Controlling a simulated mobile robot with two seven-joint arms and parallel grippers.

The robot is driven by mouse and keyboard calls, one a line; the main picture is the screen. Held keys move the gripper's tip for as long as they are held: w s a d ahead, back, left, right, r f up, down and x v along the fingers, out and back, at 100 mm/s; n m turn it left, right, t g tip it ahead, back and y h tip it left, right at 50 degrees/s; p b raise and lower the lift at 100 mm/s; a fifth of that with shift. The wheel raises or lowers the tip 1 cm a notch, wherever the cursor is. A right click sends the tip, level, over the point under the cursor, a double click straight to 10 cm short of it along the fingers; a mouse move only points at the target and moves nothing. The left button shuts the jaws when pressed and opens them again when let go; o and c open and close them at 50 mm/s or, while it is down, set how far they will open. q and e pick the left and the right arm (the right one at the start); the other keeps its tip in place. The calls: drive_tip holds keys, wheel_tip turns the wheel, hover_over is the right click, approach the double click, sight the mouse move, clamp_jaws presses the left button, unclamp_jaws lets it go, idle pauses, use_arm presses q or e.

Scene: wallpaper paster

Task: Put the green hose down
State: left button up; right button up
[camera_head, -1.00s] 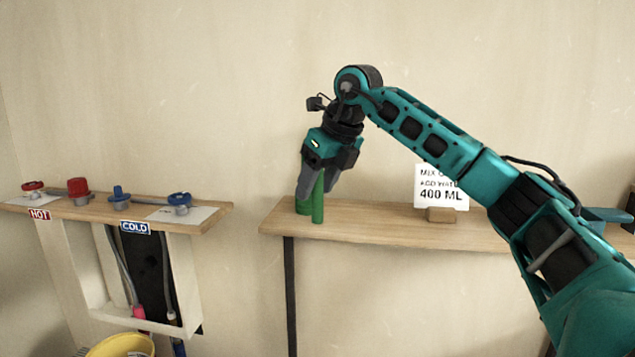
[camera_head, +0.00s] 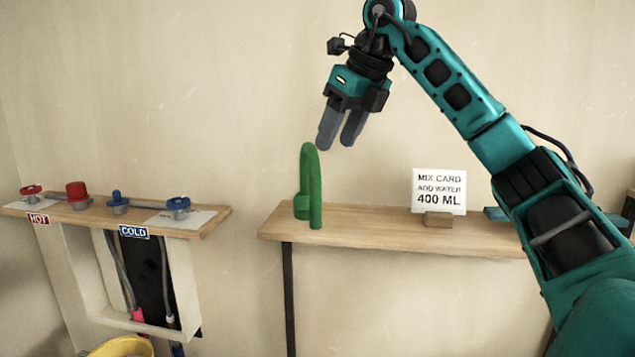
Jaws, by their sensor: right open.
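The green hose (camera_head: 315,190) stands upright on the left end of the wooden shelf (camera_head: 375,233), bent over at its top like a hook. My right gripper (camera_head: 337,146) is open and empty, above and a little to the right of the hose's top. Its fingers point down and look apart from the hose. My left gripper is not in view.
A white card (camera_head: 438,190) reading "MIX CARD ADD WATER 400 ML" stands on the shelf in a wooden block (camera_head: 438,219). Part of a yellow bucket (camera_head: 122,347) shows below. The shelf between hose and card is clear.

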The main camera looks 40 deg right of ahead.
drive_tip(key=w+a+f+n+g+y, duration=0.15)
drive_tip(key=a+f+y, duration=0.35)
drive_tip(key=a, duration=0.5)
drive_tip(key=w+a+f+n+g+y, duration=0.1)
drive_tip(key=w+a+f+n+y, duration=0.15)
drive_tip(key=a+f, duration=0.55)
drive_tip(key=s+a+f+m+y, duration=0.25)
drive_tip(key=a+y, duration=0.25)
drive_tip(key=a, duration=0.3)
drive_tip(key=s+a+f+m+y, duration=0.1)
drive_tip(key=a+f+m+y, duration=0.2)
drive_tip(key=a+y, duration=0.35)
drive_tip(key=s+d+f+m+t+h, duration=0.1)
drive_tip(key=d+f+m+t+h, duration=0.1)
drive_tip(key=f+m+t+h, duration=0.85)
drive_tip(key=s+d+f+m+t+h, duration=0.3)
drive_tip(key=f+m, duration=0.5)
drive_tip(key=m, duration=0.7)
drive_tip(key=s+d+f+m+g+h, duration=0.2)
drive_tip(key=s+f+m, duration=0.2)
drive_tip(key=s+f, duration=0.3)
drive_tip(key=s+d+f+m+g+h, duration=0.2)
drive_tip(key=s+f, duration=0.4)
drive_tip(key=f, duration=0.4)
drive_tip(key=shift+s+m+g, duration=0.4)
drive_tip(key=shift+m+g, duration=0.3)
drive_tip(key=shift+m, duration=0.2)
